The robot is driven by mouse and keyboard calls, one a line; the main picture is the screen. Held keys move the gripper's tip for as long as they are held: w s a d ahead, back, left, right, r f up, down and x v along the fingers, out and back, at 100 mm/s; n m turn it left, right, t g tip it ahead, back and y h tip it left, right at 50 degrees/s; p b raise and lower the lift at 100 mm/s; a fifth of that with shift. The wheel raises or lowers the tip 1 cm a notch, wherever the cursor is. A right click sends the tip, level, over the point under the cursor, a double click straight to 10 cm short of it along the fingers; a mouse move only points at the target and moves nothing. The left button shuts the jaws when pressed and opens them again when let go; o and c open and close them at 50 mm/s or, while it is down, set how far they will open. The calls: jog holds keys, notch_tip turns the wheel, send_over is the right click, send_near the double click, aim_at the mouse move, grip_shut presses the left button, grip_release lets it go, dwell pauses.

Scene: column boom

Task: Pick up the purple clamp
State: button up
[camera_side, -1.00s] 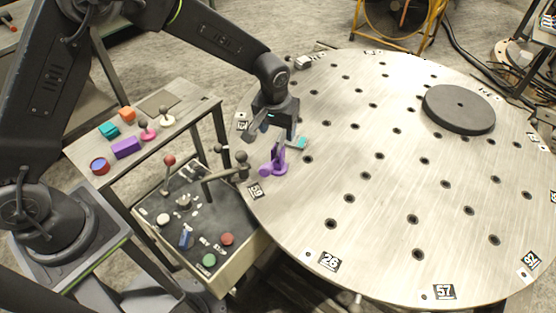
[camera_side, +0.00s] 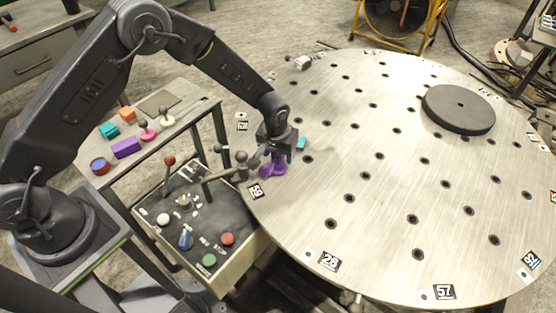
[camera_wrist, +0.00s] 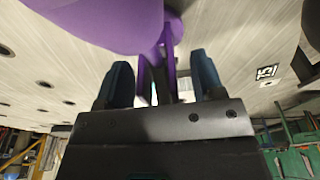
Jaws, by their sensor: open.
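The purple clamp (camera_side: 273,168) stands on the round metal table (camera_side: 400,190) near its left edge. Its upper part is hidden behind my gripper in the side view. My gripper (camera_side: 277,152) is open and has come down over the clamp. In the wrist view the clamp (camera_wrist: 110,22) is large and close, and a narrow purple part of it reaches between the two fingers of my gripper (camera_wrist: 160,85). There is a visible space beside each finger, so the jaws are not closed on it.
A small teal block (camera_side: 301,143) lies just right of my gripper. A control box (camera_side: 200,220) with levers and buttons stands left of the table edge. A dark disc (camera_side: 459,108) lies at the table's far right. The table's middle is clear.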

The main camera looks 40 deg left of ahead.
jog(key=c, duration=1)
jog(key=shift+r, duration=0.1)
jog(key=shift+r, duration=0.55)
jog(key=r, duration=0.1)
jog(key=a+r, duration=0.1)
jog(key=r, duration=0.1)
jog(key=shift+s+r, duration=0.1)
jog(key=shift+r, duration=0.15)
jog(key=s+a+r, duration=0.1)
jog(key=a+r, duration=0.1)
jog(key=a, duration=0.1)
jog(key=s+a+r, duration=0.1)
jog(key=a+r, duration=0.1)
jog(key=a, duration=0.2)
jog(key=s+a+r, duration=0.1)
jog(key=a+r, duration=0.1)
jog(key=a, duration=0.1)
jog(key=shift+a+r, duration=0.15)
